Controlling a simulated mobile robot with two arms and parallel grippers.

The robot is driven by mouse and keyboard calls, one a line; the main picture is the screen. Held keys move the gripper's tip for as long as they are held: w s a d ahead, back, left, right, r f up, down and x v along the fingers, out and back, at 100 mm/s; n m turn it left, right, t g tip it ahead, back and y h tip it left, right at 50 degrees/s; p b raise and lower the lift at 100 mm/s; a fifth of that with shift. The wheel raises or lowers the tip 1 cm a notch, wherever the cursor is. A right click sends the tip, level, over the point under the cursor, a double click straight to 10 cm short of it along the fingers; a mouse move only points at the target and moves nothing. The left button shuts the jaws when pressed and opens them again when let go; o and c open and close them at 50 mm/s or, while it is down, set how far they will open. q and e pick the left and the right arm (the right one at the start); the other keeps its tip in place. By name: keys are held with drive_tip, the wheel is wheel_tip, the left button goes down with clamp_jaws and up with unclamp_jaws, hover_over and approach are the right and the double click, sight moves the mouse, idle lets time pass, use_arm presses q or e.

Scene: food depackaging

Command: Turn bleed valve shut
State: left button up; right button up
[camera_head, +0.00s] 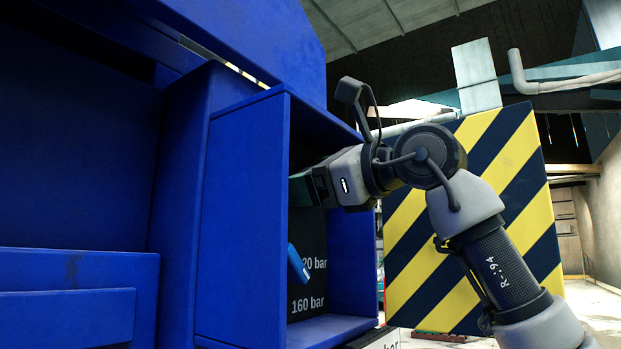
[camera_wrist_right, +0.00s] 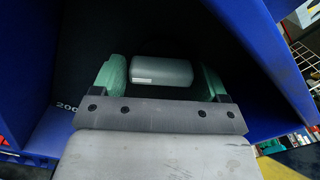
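My right gripper (camera_head: 300,188) reaches from the right into an open blue box, and only part of a green finger shows in the head view. In the right wrist view its two green fingers (camera_wrist_right: 161,80) are spread wide. A grey rounded cylinder (camera_wrist_right: 161,72) with a small white label lies between them, with a gap on the right finger's side. I cannot tell whether it is the bleed valve. A blue handle (camera_head: 298,263) sits tilted below the gripper, in front of a dark panel (camera_head: 307,235). My left gripper is not in view.
The blue box's left wall (camera_head: 243,220) and right wall (camera_head: 352,262) stand close on both sides of the gripper. The panel carries pressure markings, including "160 bar". A yellow and black striped board (camera_head: 525,195) stands right behind my arm.

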drive_tip(key=shift+w, duration=0.1)
drive_tip(key=shift+c, duration=1.2)
drive_tip(key=c, duration=0.3)
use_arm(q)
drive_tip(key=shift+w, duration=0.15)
use_arm(e)
drive_tip(key=shift+c, duration=0.2)
